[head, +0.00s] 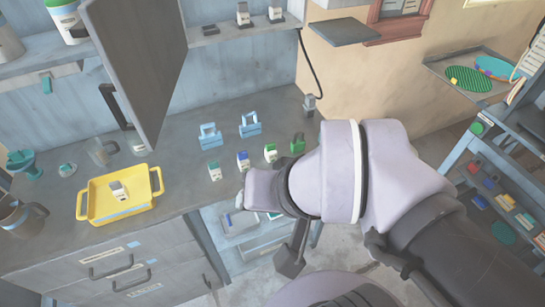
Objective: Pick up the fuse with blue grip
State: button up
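Several small white fuses with coloured grips stand on the grey counter. The fuse with blue grip (243,161) is upright near the counter's front edge. A green-grip fuse (213,171) stands to its left and another green-grip fuse (270,154) to its right. My gripper (250,192) is at the end of my pale lavender arm, just below the blue-grip fuse in the picture. Its fingers are mostly hidden by my wrist, so I cannot tell whether they are open or touch anything.
A yellow tray (140,207) holding a pale fuse sits at left. A grey cabinet door (145,60) hangs open above the counter. A rack (490,180) stands at right.

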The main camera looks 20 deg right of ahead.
aim_at(243, 160)
jog(key=i+j+z, duration=0.15)
jog(key=z, duration=0.2)
jog(key=i+j+z, duration=0.15)
jog(key=j+z, duration=0.25)
jog(key=i+j+z, duration=0.1)
jog(key=z, duration=0.25)
jog(key=j, duration=0.1)
